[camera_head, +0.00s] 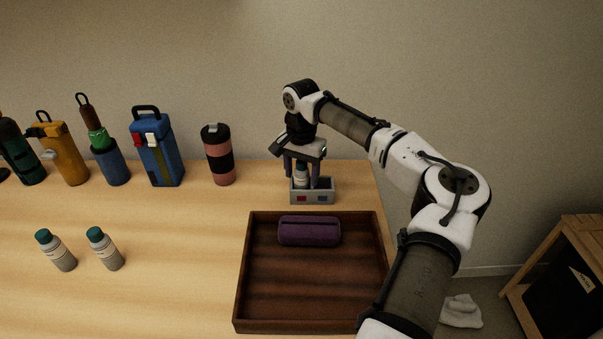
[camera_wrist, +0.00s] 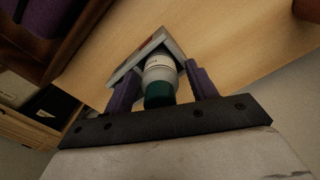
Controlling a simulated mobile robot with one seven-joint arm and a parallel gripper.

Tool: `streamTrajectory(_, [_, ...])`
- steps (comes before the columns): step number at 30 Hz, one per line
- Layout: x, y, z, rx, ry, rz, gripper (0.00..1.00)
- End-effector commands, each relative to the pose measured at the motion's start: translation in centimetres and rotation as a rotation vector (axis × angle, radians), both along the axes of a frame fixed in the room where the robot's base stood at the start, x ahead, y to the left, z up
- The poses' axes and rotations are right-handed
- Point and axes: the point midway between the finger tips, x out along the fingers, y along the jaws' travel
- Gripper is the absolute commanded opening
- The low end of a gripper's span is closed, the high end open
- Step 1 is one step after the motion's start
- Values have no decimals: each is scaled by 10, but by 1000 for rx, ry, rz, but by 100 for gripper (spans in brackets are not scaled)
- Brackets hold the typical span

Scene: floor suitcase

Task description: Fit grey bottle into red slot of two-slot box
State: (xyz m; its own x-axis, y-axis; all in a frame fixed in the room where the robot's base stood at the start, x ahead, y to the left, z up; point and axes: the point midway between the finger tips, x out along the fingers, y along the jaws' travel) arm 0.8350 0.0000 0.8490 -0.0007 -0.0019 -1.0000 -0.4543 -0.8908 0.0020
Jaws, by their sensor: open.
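The grey two-slot box (camera_head: 328,186) stands on the table behind the tray, with a red mark on its left front and a blue mark on its right. A grey bottle (camera_head: 302,180) with a dark teal cap stands upright in the left slot, the red-marked one. Its lower end is hidden by the box wall. My gripper (camera_head: 301,180) points down around the bottle. In the wrist view its two purple fingers (camera_wrist: 163,80) are open on either side of the bottle (camera_wrist: 160,70), with gaps visible. The box (camera_wrist: 150,48) lies beyond it.
Two similar grey bottles (camera_head: 62,255) (camera_head: 109,253) stand at the front left. A brown tray (camera_head: 240,290) holding a purple case (camera_head: 309,231) is just in front of the box. A pink-and-black tumbler (camera_head: 219,160) and several other bottles line the back left.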

Motion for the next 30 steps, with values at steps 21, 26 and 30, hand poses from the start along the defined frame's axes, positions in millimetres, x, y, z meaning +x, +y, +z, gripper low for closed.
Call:
streamTrajectory(21, [1, 0, 117, 1, 0, 1, 57])
streamTrajectory(26, [0, 0, 119, 0, 1, 1, 57])
streamTrajectory(30, [0, 0, 118, 0, 1, 1, 57])
